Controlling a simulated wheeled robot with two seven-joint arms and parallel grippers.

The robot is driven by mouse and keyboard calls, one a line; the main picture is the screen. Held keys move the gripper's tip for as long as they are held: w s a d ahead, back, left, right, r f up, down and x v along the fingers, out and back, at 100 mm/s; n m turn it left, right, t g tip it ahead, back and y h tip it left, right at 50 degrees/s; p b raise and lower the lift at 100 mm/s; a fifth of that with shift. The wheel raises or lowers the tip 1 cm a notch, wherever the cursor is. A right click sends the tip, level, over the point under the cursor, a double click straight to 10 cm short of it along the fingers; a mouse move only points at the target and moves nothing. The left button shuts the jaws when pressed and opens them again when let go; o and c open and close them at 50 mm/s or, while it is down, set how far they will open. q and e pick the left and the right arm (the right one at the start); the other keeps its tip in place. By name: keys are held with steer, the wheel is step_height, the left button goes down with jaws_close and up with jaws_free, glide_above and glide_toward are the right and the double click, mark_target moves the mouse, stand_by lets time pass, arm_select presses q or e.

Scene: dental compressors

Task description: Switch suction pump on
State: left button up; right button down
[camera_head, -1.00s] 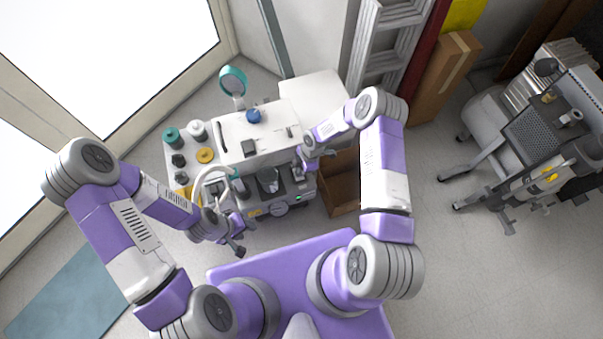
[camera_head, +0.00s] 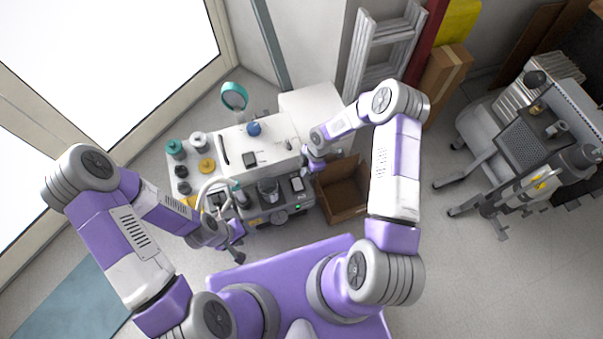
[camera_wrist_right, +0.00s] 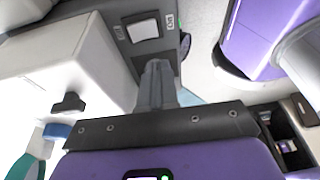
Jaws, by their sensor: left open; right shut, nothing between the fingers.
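The suction pump is a white and grey unit (camera_head: 232,150) in the middle of the head view. In the right wrist view the switch (camera_wrist_right: 142,30) sits on the grey panel, just beyond my fingertips. Its on or off position cannot be told. My right gripper (camera_wrist_right: 157,68) is shut and empty, over the panel close to the switch; contact cannot be told. My left gripper (camera_head: 238,243) is open and empty at the pump's front left.
An open brown box (camera_head: 343,190) stands right of the pump. A ladder (camera_head: 385,45) leans behind. A grey wheeled cart (camera_head: 530,150) is at the right. Knobs and bottles (camera_head: 185,160) crowd the pump's left side. The floor at lower right is clear.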

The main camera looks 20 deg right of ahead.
steer(key=r, duration=0.2)
steer(key=d, duration=0.1)
steer(key=shift+s+r+p, duration=0.3)
steer(key=shift+r, duration=0.1)
steer(key=shift+a, duration=0.1)
steer(key=s+a+r+m+p, duration=0.1)
steer(key=s+a+r+m, duration=0.1)
steer(key=s+m, duration=0.6)
steer(key=s+a+r+m+t+y+p, duration=0.1)
steer(key=s+a+m, duration=0.4)
steer(key=m, duration=0.8)
steer(key=s+r+p, duration=0.1)
steer(key=s+r, duration=0.1)
steer(key=s, duration=0.1)
steer(key=shift+s, duration=0.2)
